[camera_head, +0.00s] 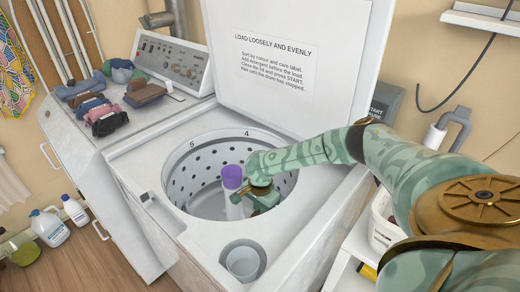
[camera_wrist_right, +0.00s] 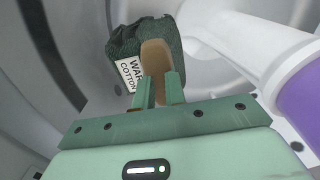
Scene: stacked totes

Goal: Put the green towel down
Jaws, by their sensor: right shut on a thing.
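The dark green towel (camera_wrist_right: 140,42), with a white care label (camera_wrist_right: 128,74), shows at the top of the right wrist view. My right gripper (camera_wrist_right: 158,88) is shut on it, its two fingers close together at the towel's near side. In the head view my right gripper (camera_head: 263,195) is down inside the washer drum (camera_head: 205,160), just right of the white agitator post (camera_head: 234,208) with its purple cap (camera_head: 232,176). My left gripper is not in view.
The raised washer lid (camera_head: 285,100) stands behind the drum. A round dispenser cup (camera_head: 243,262) sits at the near corner. Folded cloths (camera_head: 105,118) lie on the neighbouring machine at left. Bottles (camera_head: 50,228) stand on the floor.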

